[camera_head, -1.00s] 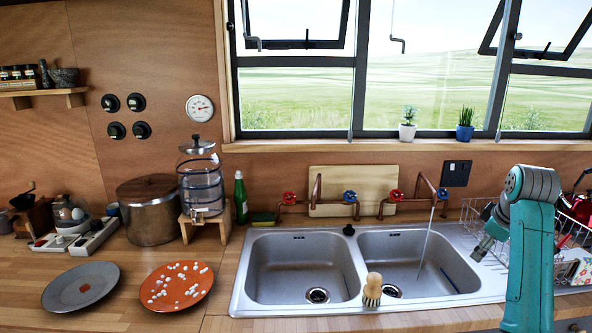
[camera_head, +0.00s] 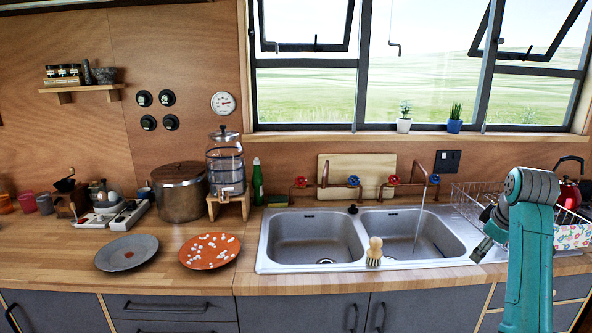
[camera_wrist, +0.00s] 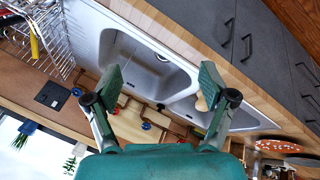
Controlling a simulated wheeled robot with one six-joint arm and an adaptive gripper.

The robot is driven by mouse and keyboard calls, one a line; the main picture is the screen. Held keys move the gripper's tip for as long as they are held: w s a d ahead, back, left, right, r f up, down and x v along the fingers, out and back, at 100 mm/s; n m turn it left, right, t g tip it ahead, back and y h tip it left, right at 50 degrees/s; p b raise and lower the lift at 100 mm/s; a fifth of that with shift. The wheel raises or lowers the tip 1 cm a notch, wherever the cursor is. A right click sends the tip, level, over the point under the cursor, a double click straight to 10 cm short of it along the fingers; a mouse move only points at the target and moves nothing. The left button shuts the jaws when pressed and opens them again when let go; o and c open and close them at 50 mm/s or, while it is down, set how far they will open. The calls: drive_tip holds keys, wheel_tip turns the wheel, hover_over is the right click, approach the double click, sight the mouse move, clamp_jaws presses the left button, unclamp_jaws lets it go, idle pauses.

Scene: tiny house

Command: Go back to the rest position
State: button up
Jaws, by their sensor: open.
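My teal arm stands at the right of the head view, with my gripper (camera_head: 483,248) pointing down and left near the right end of the sink. In the wrist view my gripper (camera_wrist: 160,85) shows its two fingers spread wide, with nothing between them. The double sink (camera_head: 262,262) lies beyond and to the left of it, and water runs from the right tap (camera_head: 433,180). A wooden brush (camera_head: 374,250) stands upright at the sink's front rim.
A wire dish rack (camera_head: 466,196) and a red kettle (camera_head: 570,194) stand behind my arm. A grey plate (camera_head: 146,244) and an orange plate with white bits (camera_head: 200,260) lie on the left counter (camera_head: 60,255). Grey cabinets (camera_head: 300,312) run below.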

drive_tip(key=s+a+f+m+t, duration=0.15)
drive_tip(key=a+f, duration=0.25)
drive_tip(key=f, duration=0.8)
drive_tip(key=s+a+f+t, duration=0.1)
drive_tip(key=s+a+f, duration=0.3)
drive_tip(key=f, duration=0.8)
drive_tip(key=s+a+f+m+t, duration=0.2)
drive_tip(key=s+a+f, duration=0.8)
drive_tip(key=s+f, duration=0.3)
drive_tip(key=s+a+m+t, duration=0.1)
drive_tip(key=s+a, duration=0.3)
drive_tip(key=s, duration=0.6)
drive_tip(key=s+a+m+t, duration=0.1)
drive_tip(key=s+a, duration=0.2)
drive_tip(key=s, duration=0.8)
drive_tip(key=s+a+r+m+t+y, duration=0.1)
drive_tip(key=s+a+r+t, duration=0.2)
drive_tip(key=s+r, duration=1.2)
drive_tip(key=s, duration=0.3)
drive_tip(key=shift+s+a, duration=0.15)
drive_tip(key=shift+a, duration=0.05)
